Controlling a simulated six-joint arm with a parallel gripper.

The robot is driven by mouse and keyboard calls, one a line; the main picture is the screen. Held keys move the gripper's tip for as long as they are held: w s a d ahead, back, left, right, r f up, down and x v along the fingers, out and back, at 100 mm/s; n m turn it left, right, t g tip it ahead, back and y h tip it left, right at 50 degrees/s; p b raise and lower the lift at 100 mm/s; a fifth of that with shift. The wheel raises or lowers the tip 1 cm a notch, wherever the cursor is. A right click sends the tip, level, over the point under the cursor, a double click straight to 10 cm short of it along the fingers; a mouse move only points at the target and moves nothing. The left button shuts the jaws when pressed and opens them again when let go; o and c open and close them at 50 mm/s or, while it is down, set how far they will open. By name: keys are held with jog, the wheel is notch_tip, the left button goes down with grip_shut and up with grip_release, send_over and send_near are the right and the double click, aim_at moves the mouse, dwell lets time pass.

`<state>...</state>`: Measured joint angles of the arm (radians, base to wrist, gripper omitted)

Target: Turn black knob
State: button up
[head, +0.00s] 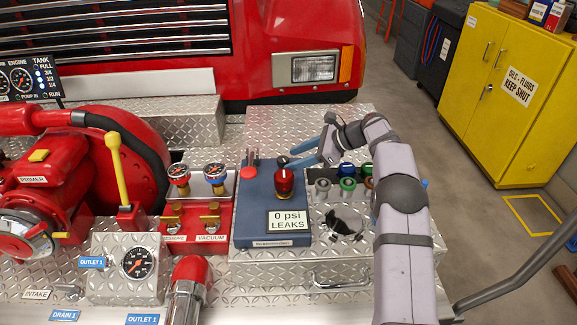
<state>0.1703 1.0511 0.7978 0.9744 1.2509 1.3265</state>
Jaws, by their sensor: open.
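A blue box (246,205) stands on the metal tread-plate deck, with a "0 psi LEAKS" display (288,222) on its top. A small dark round part (283,161), which may be the black knob, shows just behind the red knob, at the box's far right side. My gripper (291,158) reaches in from the right over the box's far right corner. Its blue-grey fingers are open and point left, close to the dark part. I cannot tell whether they touch it. No object shows held between them.
A red lever (250,170) stands at the box's far left. Several coloured caps (347,184) sit right of the box, beside my forearm. Two gauges (215,171) and a red pump (40,190) with a yellow lever stand left. A yellow cabinet (505,90) is far right.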

aim_at(284, 159)
jog(key=d+m+t+y+b, duration=0.1)
jog(key=d+m+t+y, duration=0.1)
jog(key=d+y, duration=0.15)
jog(key=shift+h, duration=0.55)
jog(key=shift+p+x, duration=1.2)
jog(key=shift+x, duration=2.25)
jog(key=shift+c, duration=0.2)
jog(key=c, duration=1)
